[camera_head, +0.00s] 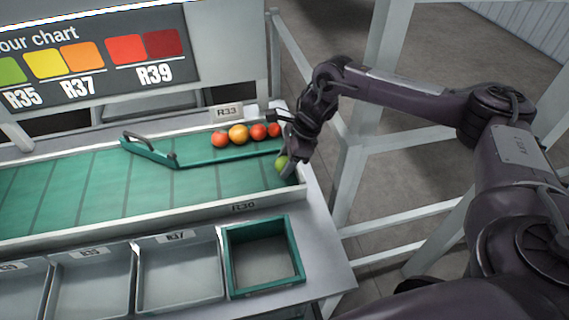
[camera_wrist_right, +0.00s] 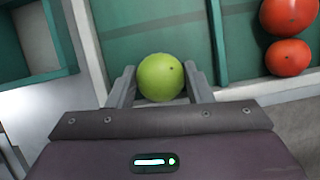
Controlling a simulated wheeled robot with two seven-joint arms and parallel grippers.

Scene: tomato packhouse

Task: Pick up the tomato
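A green tomato (camera_head: 281,163) lies on the green belt at its right end, near the end wall. My right gripper (camera_head: 290,164) reaches down over it from the right and partly hides it. In the right wrist view the green tomato (camera_wrist_right: 160,77) sits between the two fingertips of my right gripper (camera_wrist_right: 160,68), with a finger on each side. Narrow gaps seem to show between fingers and tomato, so the gripper looks open around it. My left gripper is not in view.
Several red and orange tomatoes (camera_head: 238,134) stand in a row behind a green divider (camera_head: 225,158). The belt's pale front rail (camera_head: 190,212) and a green-rimmed bin (camera_head: 232,268) lie nearer. Grey bins (camera_head: 140,285) stand to the left. The belt's left part is clear.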

